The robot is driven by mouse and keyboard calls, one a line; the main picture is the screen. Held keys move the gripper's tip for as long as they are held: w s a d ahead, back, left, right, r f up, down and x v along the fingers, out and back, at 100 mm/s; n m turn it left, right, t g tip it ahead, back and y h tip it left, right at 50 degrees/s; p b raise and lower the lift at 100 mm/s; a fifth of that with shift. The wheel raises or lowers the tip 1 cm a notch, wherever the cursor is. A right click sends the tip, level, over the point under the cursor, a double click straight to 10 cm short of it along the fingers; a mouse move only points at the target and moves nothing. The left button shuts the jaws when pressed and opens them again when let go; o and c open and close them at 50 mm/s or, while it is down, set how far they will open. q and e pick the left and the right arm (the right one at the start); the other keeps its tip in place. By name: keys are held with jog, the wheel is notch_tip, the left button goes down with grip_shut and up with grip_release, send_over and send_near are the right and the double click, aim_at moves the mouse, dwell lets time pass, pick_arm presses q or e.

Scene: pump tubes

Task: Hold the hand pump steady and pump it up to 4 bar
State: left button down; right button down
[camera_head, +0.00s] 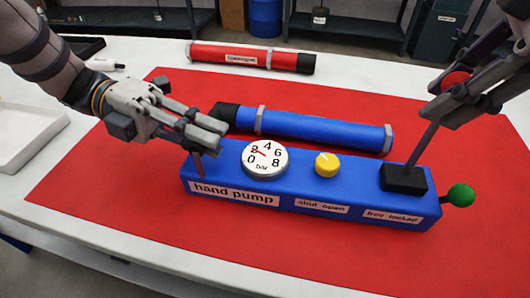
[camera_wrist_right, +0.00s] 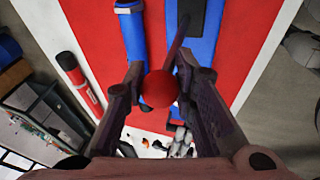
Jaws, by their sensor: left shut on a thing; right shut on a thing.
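The blue hand pump (camera_head: 300,190) lies on the red mat in the head view. Its round gauge (camera_head: 265,158) has a red needle at about 2. A yellow knob (camera_head: 328,164) labelled "shut open" is on top, and a green ball (camera_head: 460,195) sticks out at the right end. My left gripper (camera_head: 203,138) is shut on a small post (camera_head: 197,168) at the pump's left end. My right gripper (camera_head: 456,88) is shut on the red ball (camera_head: 455,80) of the tilted pump lever (camera_head: 422,147). The red ball (camera_wrist_right: 160,89) sits between its fingers in the right wrist view.
A blue tube (camera_head: 320,130) with a black end lies just behind the pump. A white tray (camera_head: 30,140) is at the left. The mat in front of the pump is clear.

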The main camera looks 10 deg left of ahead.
jog(key=shift+w+a+h, duration=0.1)
jog(key=shift+a+h, duration=0.7)
jog(key=shift+a, duration=0.15)
jog(key=shift+a+f+h, duration=0.1)
jog(key=shift+a+h, duration=0.2)
jog(key=shift+a, duration=0.05)
jog(key=shift+f, duration=0.2)
dwell(0.6)
jog(key=shift+d+y, duration=0.8)
jog(key=shift+d, duration=0.2)
